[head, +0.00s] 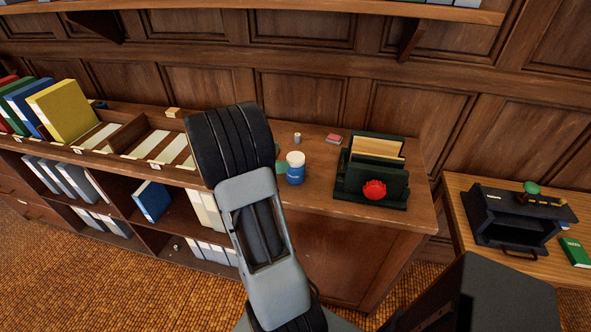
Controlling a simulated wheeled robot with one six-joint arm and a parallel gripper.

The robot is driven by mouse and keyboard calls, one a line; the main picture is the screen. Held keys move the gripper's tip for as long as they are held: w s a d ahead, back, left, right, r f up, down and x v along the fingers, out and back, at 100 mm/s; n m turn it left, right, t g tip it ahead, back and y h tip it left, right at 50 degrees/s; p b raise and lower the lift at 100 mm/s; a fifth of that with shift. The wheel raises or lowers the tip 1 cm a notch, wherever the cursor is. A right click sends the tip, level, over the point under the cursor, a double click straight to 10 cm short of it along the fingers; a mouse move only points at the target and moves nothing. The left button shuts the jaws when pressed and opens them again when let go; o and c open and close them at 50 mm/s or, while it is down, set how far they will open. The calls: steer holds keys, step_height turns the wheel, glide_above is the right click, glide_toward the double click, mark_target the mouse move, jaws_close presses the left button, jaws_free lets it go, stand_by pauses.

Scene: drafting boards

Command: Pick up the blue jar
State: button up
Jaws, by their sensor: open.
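The blue jar (296,174) has a white lid. It stands upright on the wooden cabinet top (318,193), just right of my grey and black arm. My arm rises from the bottom of the head view and covers part of the cabinet left of the jar. My gripper itself does not show, so its place relative to the jar cannot be seen. A green thing, partly hidden by my arm, lies at the jar's left.
A dark green letter holder (366,183) with a red item (374,190) at its front stands right of the jar. A small grey cylinder (297,138) and a red block (333,139) sit behind. Folders (65,110) stand left. A side table (462,187) holds a black box.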

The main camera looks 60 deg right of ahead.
mark_target(296, 157)
steer(key=shift+p+x, duration=0.45)
steer(key=shift+x, duration=2.85)
steer(key=shift+r, duration=0.15)
steer(key=shift+c, duration=0.3)
steer(key=c, duration=1.5)
steer(key=shift+c, duration=0.2)
steer(key=shift+r, duration=0.15)
